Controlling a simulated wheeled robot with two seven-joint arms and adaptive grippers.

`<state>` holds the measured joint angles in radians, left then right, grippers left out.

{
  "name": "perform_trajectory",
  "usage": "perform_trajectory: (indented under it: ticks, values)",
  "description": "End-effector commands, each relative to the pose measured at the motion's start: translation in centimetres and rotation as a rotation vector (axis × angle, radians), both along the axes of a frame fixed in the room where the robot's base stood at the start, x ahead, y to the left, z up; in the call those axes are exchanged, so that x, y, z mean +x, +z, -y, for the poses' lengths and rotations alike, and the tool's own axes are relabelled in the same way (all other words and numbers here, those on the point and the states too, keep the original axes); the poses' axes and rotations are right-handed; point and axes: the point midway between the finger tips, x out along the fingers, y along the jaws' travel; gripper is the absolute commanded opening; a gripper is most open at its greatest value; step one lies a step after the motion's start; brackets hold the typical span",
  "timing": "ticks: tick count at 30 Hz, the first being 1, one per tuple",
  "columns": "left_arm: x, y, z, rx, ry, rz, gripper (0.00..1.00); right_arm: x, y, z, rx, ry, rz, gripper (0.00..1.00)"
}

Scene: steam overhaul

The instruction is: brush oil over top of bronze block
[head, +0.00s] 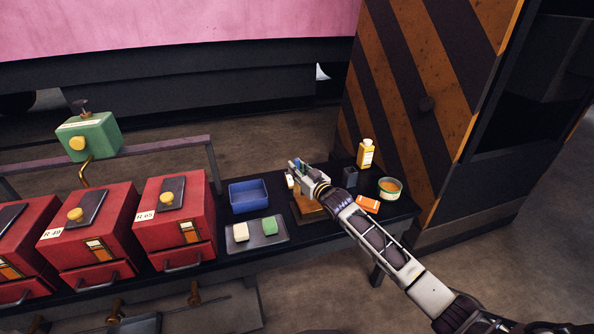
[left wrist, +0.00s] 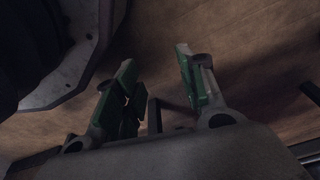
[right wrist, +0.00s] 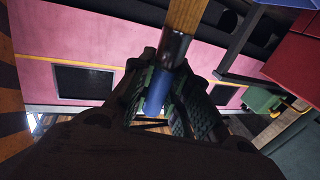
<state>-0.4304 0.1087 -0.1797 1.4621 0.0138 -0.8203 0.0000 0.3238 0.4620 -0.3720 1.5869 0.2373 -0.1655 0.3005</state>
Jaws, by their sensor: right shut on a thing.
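The bronze block (head: 308,210) is a brown-gold slab on the dark bench, just below and partly behind my right gripper (head: 303,178). The right gripper is shut on the brush. In the right wrist view the brush (right wrist: 173,50) has a blue part between the fingers, a dark band and a tan part running past the top edge. Whether the brush touches the block cannot be told. My left gripper (left wrist: 157,80) is not seen in the head view. In its wrist view its fingers stand apart, with nothing between them, over brown floor.
On the bench's right end are a yellow bottle (head: 366,154), a dark cup-like box (head: 350,177), a round tub with orange contents (head: 390,188) and an orange box (head: 368,204). To the left are a blue tray (head: 248,207), a dark plate (head: 256,243) with two bars, and red boxes (head: 174,227).

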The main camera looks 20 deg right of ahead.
Motion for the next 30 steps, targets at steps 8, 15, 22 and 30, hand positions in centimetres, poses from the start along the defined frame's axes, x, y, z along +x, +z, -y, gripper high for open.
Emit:
perform_trajectory:
  ticks: [8,15,22,30]
  values:
    - [-1.1,-1.9,-1.0,0.009,0.003,0.010,0.40,0.2,1.1,0.0,0.000,-0.001,0.001,0.00]
    - [-2.2,-3.4,-1.9,0.016,0.005,0.021,0.40,0.3,1.9,0.0,0.000,-0.002,0.001,0.00]
    - [-3.3,-4.8,-2.9,0.021,0.006,0.031,0.40,0.5,2.7,0.1,0.000,-0.003,0.001,0.00]
    - [-4.9,-5.7,-3.9,0.031,0.005,0.027,0.40,0.7,3.9,0.1,0.000,-0.005,0.001,0.00]
